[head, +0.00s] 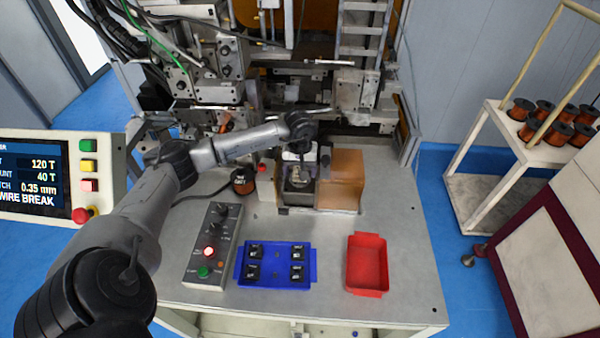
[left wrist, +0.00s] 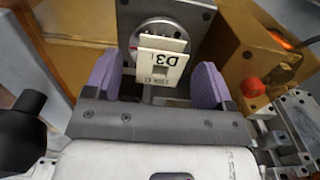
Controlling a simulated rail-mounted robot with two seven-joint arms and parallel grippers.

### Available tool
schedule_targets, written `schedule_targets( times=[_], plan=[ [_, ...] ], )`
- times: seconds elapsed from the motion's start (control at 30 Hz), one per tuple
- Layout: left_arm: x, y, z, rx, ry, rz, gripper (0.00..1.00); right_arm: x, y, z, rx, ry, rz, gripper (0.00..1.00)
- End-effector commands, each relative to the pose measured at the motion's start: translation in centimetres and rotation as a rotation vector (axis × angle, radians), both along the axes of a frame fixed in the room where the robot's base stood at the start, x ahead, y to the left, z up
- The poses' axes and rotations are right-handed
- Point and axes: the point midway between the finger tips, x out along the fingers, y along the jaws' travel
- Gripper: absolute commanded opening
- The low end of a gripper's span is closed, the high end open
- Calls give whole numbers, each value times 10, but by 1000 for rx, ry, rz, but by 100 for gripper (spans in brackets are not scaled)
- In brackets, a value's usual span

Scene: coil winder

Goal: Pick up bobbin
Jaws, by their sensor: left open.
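In the left wrist view a pale, square-flanged bobbin (left wrist: 163,60) marked D3 sits in front of a round metal spindle face (left wrist: 160,32) on the winder. It looks tilted in this view. My left gripper (left wrist: 156,84) is open, with one purple finger on each side of the bobbin and a visible gap on both sides. In the head view my left gripper (head: 298,166) is at the winding station, in the middle of the bench's back part. The bobbin is too small and too covered there to make out. My right gripper is in neither view.
A tan guard block (head: 346,180) stands just right of the station. A blue tray (head: 275,283) with several black parts and an empty red tray (head: 367,264) lie in front. A control box (head: 212,250) and a copper wire spool (head: 243,181) stand left. The bench's right side is clear.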

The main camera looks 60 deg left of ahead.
Motion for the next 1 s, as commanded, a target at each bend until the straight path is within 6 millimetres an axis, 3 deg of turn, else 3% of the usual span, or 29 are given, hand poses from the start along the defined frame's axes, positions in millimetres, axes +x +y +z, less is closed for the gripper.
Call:
schedule_targets(
  times=[0.2,0.47,1.0],
  plan=[
    [0,0,-16,0,-1,1,77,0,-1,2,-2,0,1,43],
    [0,0,-17,0,-1,1,76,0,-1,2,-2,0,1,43],
    [0,0,-16,0,-1,1,25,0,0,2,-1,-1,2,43]
  ],
)
